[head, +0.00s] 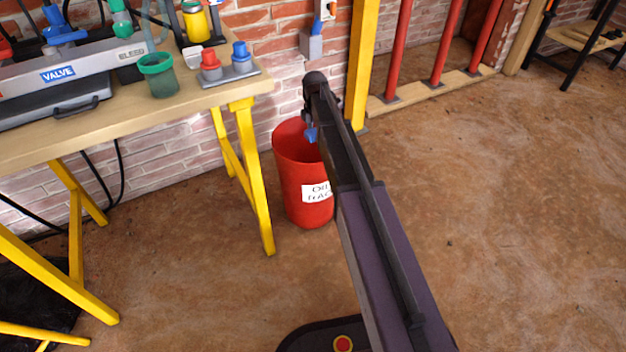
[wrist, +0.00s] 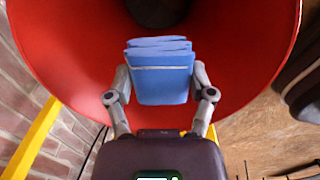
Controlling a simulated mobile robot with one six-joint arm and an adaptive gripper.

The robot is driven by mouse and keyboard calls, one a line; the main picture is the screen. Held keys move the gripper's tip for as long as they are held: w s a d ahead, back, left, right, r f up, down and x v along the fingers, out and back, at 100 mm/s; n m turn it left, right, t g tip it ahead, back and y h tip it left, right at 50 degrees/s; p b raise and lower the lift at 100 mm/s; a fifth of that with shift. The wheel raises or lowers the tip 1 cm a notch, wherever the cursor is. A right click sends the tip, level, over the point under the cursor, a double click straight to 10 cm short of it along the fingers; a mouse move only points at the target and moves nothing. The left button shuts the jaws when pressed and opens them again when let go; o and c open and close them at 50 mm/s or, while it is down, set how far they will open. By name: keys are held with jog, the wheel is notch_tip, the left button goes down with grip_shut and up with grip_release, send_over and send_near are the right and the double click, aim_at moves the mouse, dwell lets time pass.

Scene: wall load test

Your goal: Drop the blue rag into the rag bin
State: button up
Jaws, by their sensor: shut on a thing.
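The rag bin is a red round bin (head: 300,172) with a white label, standing on the floor against the brick wall. My arm crosses in front of its right side in the head view. In the wrist view the open bin (wrist: 60,50) fills most of the picture, with a dark patch at its bottom. My gripper (wrist: 162,85) is shut on the folded blue rag (wrist: 160,75), one finger on each side. The rag appears over the bin's opening in the wrist view. In the head view only a small blue part of the rag (head: 311,135) shows beside my arm.
A wooden workbench (head: 130,125) on yellow legs (head: 252,165) stands left of the bin, with a green cup (head: 158,75) and valve parts on it. A yellow post (head: 362,60) and red pipes (head: 450,40) are behind on the right. The floor at right is clear.

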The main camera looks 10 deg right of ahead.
jog(key=o, duration=1)
jog(key=shift+c, duration=0.2)
jog(key=s+r+m+p, duration=0.4)
jog(key=s+m, duration=0.3)
jog(key=s, duration=0.3)
jog(key=s+r+m+p, duration=0.4)
jog(key=s+m, duration=0.3)
jog(key=s, duration=0.3)
jog(key=s+r+m+p, duration=0.3)
jog(key=s+m, duration=0.5)
jog(key=s, duration=0.1)
notch_tip(320, 180, up, 37)
jog(key=p, duration=3.7)
jog(key=shift+s+d+r, duration=0.15)
jog(key=shift+d+r, duration=0.05)
jog(key=shift+d, duration=0.05)
